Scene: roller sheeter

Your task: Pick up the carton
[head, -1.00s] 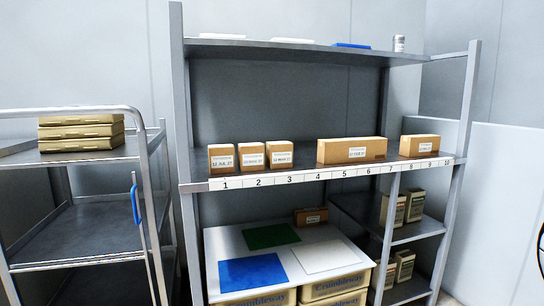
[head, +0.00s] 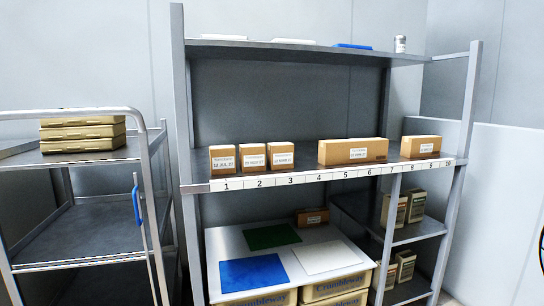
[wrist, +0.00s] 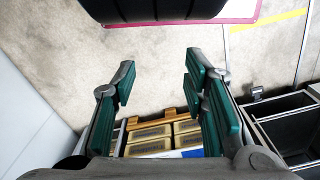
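Several brown cartons with white date labels stand on the middle shelf in the head view. Three small upright cartons, the left (head: 222,159), the middle (head: 252,157) and the right (head: 281,156), stand at the left above numbers 1 to 3. A long carton (head: 353,151) lies above 4 to 6, and a shorter carton (head: 420,147) above 8 and 9. Another small carton (head: 312,217) sits at the back of the white board below. My gripper (wrist: 159,80) is open and empty in the wrist view, over the floor and away from these cartons.
The numbered shelf edge (head: 330,173) fronts the cartons. Blue (head: 254,272), green (head: 272,236) and white mats lie on the white board over labelled crates (head: 338,287). A trolley (head: 80,155) with stacked boxes (head: 83,133) stands left. Tan packs (head: 416,206) fill the lower-right shelves.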

